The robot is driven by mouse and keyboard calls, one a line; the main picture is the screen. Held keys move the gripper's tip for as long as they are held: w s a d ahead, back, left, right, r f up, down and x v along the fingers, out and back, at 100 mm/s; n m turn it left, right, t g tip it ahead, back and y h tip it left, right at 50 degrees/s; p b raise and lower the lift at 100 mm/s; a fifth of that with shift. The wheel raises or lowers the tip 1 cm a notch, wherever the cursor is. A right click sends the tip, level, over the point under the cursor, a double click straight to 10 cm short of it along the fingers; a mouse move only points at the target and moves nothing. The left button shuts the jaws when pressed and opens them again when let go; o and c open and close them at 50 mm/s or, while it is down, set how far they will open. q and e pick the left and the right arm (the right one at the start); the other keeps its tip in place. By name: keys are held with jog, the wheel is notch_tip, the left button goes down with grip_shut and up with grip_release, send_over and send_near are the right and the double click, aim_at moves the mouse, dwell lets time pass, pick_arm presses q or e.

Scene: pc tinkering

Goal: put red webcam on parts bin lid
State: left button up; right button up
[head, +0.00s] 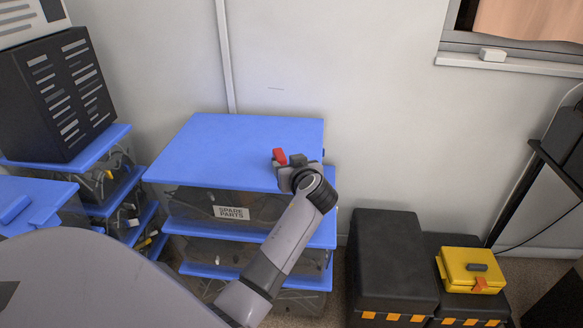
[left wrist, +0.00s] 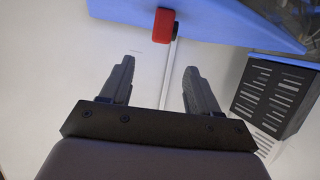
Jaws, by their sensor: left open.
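The red webcam (head: 280,156) shows at the right part of the blue parts bin lid (head: 235,145), beside my left gripper (head: 298,161). The lid tops a clear bin with a "SPARE PARTS" label. In the left wrist view, the webcam (left wrist: 164,24) appears against the blue lid (left wrist: 215,18), beyond the fingertips and apart from them. My left gripper (left wrist: 159,66) is open, with nothing between its fingers. Whether the webcam fully rests on the lid is hard to tell. My right gripper is not in view.
A black vented box (head: 58,92) stands on bins at the left; it also shows in the left wrist view (left wrist: 268,97). Black cases (head: 390,262) and a yellow case (head: 471,269) stand at the right. The left part of the lid is clear. A wall rises behind.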

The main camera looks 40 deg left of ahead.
pick_arm(q)
jog(key=s+d+f+m+t+h, duration=0.1)
jog(key=s+d+f+m+h, duration=0.15)
jog(key=f, duration=0.25)
jog(key=s+d+f+m+t+h, duration=0.1)
jog(key=s+d+f+m+h, duration=0.15)
jog(key=f, duration=0.35)
jog(key=s+d+f+m+h, duration=0.4)
jog(key=s+d, duration=0.3)
jog(key=s, duration=0.4)
jog(key=s+d+f+m+h, duration=0.4)
jog(key=s+d, duration=0.3)
jog(key=s, duration=0.4)
jog(key=shift+f, duration=0.2)
jog(key=shift+s, duration=0.1)
notch_tip(320, 180, up, 5)
jog(key=p, duration=0.5)
jog(key=shift+f, duration=0.15)
